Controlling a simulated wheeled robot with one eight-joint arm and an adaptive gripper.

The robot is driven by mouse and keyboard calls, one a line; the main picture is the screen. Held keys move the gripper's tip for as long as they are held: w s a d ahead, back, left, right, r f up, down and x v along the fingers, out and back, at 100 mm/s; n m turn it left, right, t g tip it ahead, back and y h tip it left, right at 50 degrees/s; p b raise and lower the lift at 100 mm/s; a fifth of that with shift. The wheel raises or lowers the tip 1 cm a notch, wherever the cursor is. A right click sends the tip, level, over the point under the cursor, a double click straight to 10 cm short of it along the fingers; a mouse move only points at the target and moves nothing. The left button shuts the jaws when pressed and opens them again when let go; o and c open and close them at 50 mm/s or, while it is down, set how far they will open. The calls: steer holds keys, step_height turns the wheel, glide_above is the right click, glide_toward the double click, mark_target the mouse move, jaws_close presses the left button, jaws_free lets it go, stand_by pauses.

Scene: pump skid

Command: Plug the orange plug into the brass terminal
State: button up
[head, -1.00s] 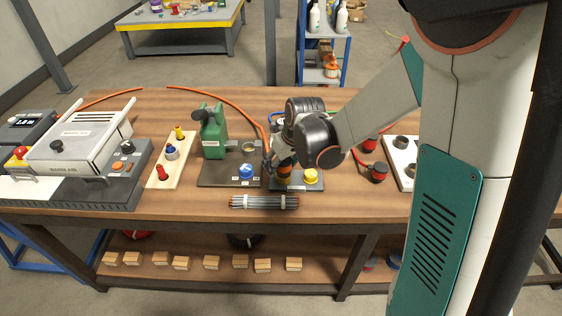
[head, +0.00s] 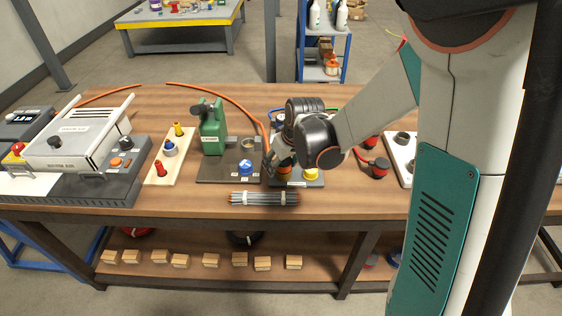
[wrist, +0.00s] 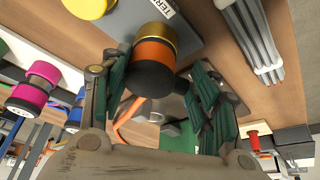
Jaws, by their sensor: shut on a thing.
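The orange plug (wrist: 153,53) has a black rear part and sits between my fingers in the wrist view. My gripper (wrist: 155,85) is shut on it. The brass terminal (wrist: 152,34) shows as a gold ring against the orange face, on a grey plate (wrist: 190,20) with a partly cut-off label. Plug and terminal look lined up and touching; how deep the plug sits I cannot tell. In the head view my gripper (head: 283,160) is over the small plate on the bench, and only a bit of the orange plug (head: 284,169) shows.
A yellow knob-like part (head: 311,174) stands just right of the plug. A bundle of grey rods (head: 264,198) lies in front. An orange hose (head: 225,92) arches behind.

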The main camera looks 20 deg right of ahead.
steer(key=o, duration=1.3)
steer(key=shift+c, duration=0.2)
steer(key=v, duration=1.2)
steer(key=shift+s, duration=0.15)
steer(key=shift+s, duration=0.1)
steer(key=s+r+m+t, duration=0.1)
steer(key=s+r, duration=0.1)
steer(key=s, duration=0.7)
steer(key=s+r+m+t+h, duration=0.1)
steer(key=s+r+m+t, duration=0.1)
steer(key=s, duration=0.6)
steer(key=shift+s+a+r, duration=0.15)
steer(key=shift+s+r, duration=0.25)
steer(key=shift+r, duration=0.05)
